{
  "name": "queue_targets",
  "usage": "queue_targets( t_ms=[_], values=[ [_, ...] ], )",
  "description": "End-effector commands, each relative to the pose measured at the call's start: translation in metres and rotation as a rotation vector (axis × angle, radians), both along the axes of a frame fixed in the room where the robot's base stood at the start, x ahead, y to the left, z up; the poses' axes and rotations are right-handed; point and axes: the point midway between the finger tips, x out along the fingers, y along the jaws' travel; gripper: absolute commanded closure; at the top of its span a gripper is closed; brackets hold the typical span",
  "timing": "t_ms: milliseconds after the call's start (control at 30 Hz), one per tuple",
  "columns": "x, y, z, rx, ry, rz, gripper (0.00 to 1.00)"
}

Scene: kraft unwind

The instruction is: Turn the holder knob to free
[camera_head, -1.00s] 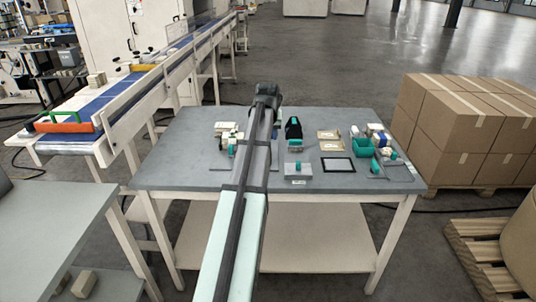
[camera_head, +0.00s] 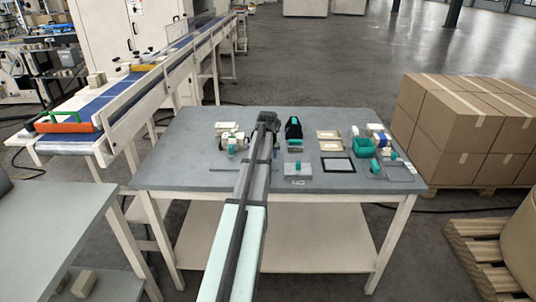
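My arm reaches over the grey table (camera_head: 180,155). Its dark end, with my gripper (camera_head: 268,119), is over the back-middle of the tabletop. The fingers are hidden, so their opening does not show. A pale device with a teal part (camera_head: 232,147) stands just left of my arm. A grey plate with a small teal knob-like part (camera_head: 297,165) lies right of my arm. A black-and-teal item (camera_head: 293,131) stands behind that plate. I cannot tell which of these is the holder knob or how it is turned.
A black square frame (camera_head: 338,164), tan cards (camera_head: 329,139) and a teal bin (camera_head: 363,147) sit to the right on the table. A conveyor (camera_head: 130,92) stands at the left, stacked cartons (camera_head: 463,125) at the right. The table's left part is mostly bare.

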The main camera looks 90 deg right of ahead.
Motion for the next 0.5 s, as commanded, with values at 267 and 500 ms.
queue_targets(
  t_ms=[267, 500],
  values=[
    [0.0001, -0.0011, -0.0025, -0.001, 0.000, 0.000, 0.55],
    [0.0000, -0.0010, -0.0023, -0.001, 0.000, 0.000, 0.71]
  ],
)
